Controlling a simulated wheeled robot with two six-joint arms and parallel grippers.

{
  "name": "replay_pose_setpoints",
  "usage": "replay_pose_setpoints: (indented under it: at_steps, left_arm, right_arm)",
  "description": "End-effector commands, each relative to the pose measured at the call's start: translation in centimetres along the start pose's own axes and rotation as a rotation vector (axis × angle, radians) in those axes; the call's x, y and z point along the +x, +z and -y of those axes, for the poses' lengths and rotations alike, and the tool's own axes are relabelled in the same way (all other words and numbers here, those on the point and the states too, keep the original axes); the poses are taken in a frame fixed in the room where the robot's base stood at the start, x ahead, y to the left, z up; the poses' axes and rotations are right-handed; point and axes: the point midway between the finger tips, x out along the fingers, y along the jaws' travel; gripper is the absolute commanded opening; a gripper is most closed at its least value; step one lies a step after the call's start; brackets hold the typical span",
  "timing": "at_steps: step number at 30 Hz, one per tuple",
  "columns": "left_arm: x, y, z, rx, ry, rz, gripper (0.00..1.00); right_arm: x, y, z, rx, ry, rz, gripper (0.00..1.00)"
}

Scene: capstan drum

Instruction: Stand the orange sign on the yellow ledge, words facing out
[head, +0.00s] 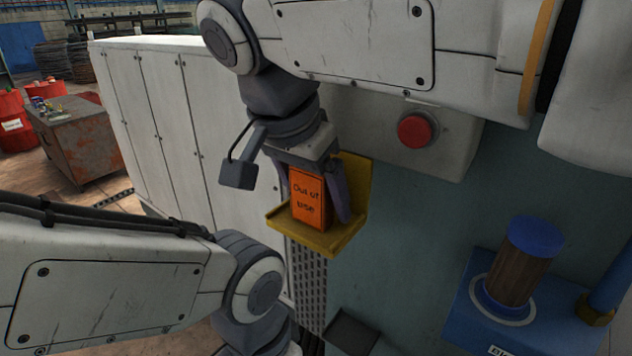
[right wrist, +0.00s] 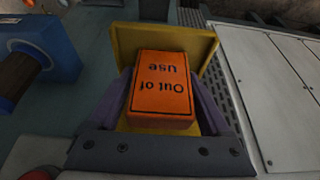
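The orange sign (head: 308,199) reading "Out of use" stands upright on the yellow ledge (head: 335,238), its words facing out toward the head camera. In the right wrist view the sign (right wrist: 161,86) appears with its words upside down, and the ledge (right wrist: 205,45) lies around and beyond it. My right gripper (head: 316,200) is over the ledge from above, its purple fingers on either side of the sign. Narrow gaps show between fingers and sign, so it looks open. My left arm enters at lower left; its gripper is out of frame.
A red button (head: 415,131) is on the grey box right of the ledge. A blue-topped drum (head: 523,262) on a blue base stands at lower right. White cabinets (head: 150,110) line the left, with a rusty workbench (head: 85,140) beyond.

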Motion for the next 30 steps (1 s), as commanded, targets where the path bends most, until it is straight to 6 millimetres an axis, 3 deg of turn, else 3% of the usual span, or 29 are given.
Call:
replay_pose_setpoints:
  at_steps: [4,8,21,30]
  left_arm:
    - [-0.5,0.0,0.0,0.0,0.0,0.0,0.5]
    - [0.3,0.0,0.0,0.0,0.0,0.0,0.5]
    - [0.9,0.1,0.1,0.001,0.0,0.0,0.5]
    - [0.6,0.0,0.1,0.001,0.0,0.0,0.5]
  right_arm:
    - [-0.5,-0.2,0.0,0.0,0.0,0.0,0.82]
    - [-1.6,0.0,0.1,0.0,-0.004,-0.001,0.82]
    - [-9.5,-0.1,0.2,-0.001,-0.003,-0.001,0.82]
    - [-12.1,-0.1,0.1,0.0,-0.001,0.0,0.82]
